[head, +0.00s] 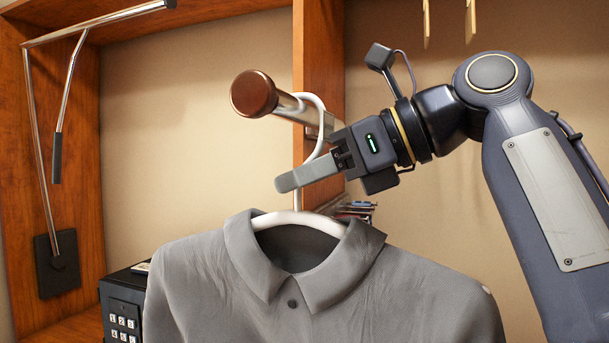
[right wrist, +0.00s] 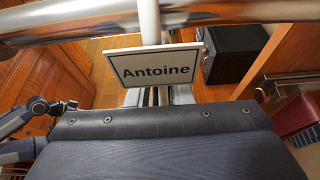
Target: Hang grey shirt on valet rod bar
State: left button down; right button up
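The grey shirt (head: 215,290) is on a white hanger (head: 272,219) in the lower middle of the head view. The hanger's white hook (head: 318,108) loops over the valet rod bar (head: 287,103), which ends in a brown knob (head: 253,93). I cannot tell whether the hook bears on the rod. My right gripper (head: 290,182) is just below the rod, with one grey finger crossing in front of the hanger's neck. The other finger is hidden. In the right wrist view the rod (right wrist: 230,12) crosses the top, with a white upright piece (right wrist: 149,20) by it. My left gripper is out of view.
A sign reading "Antoine" (right wrist: 158,68) blocks part of the right wrist view. A wooden upright (head: 318,40) stands behind the rod. A chrome pull-down rail (head: 95,22) is at the left, and a black keypad safe (head: 122,310) stands behind the shirt's left side.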

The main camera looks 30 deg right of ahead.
jog(key=shift+o, duration=1.2)
jog(key=v, duration=0.5)
jog(key=shift+s+r, duration=0.1)
jog(key=shift+s, duration=0.15)
jog(key=shift+s+d+r, duration=0.2)
jog(key=shift+s, duration=0.15)
jog(key=shift+s+d+r, duration=0.2)
jog(key=shift+s+d, duration=0.2)
jog(key=shift+d, duration=0.2)
